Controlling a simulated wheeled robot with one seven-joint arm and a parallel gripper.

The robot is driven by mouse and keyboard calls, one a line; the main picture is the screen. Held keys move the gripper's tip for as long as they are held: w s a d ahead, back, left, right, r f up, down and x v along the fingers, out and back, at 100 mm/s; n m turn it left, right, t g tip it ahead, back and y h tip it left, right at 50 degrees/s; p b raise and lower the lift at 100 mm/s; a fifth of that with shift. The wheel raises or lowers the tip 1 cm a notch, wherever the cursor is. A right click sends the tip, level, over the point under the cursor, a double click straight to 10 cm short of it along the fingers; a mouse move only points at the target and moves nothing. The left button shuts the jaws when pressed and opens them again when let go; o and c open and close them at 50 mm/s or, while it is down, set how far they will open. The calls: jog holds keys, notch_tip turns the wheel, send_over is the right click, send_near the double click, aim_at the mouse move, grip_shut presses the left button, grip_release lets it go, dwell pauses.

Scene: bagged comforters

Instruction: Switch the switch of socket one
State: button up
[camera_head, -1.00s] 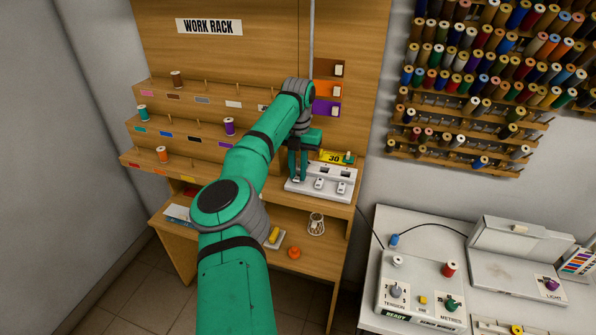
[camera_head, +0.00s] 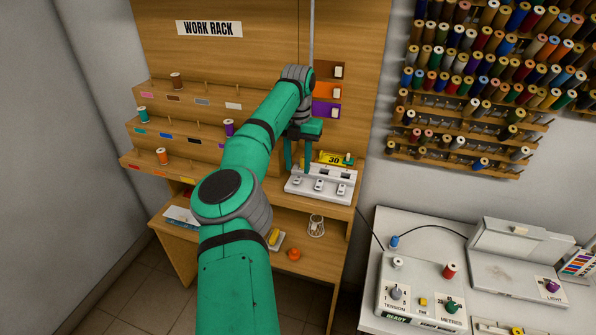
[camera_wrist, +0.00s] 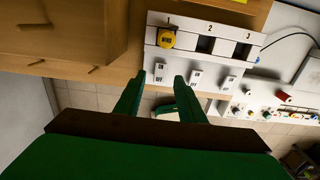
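A white socket strip (camera_head: 320,185) stands on the work rack's desk. In the wrist view the strip (camera_wrist: 181,56) has sockets numbered 1, 2 and 3, with a switch below each. My gripper (camera_head: 298,158) is open and empty, above the strip's left end. In the wrist view my gripper (camera_wrist: 159,82) has its two fingers apart.
A yellow "30" label (camera_head: 333,158) stands behind the strip. Stepped spool shelves (camera_head: 165,128) are to the left. A white cup-like holder (camera_head: 316,225) and an orange knob-like object (camera_head: 294,253) lie below. A grey machine table (camera_head: 385,220) stands right.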

aim_at(298, 179)
notch_tip(298, 179, up, 7)
dwell(0.3)
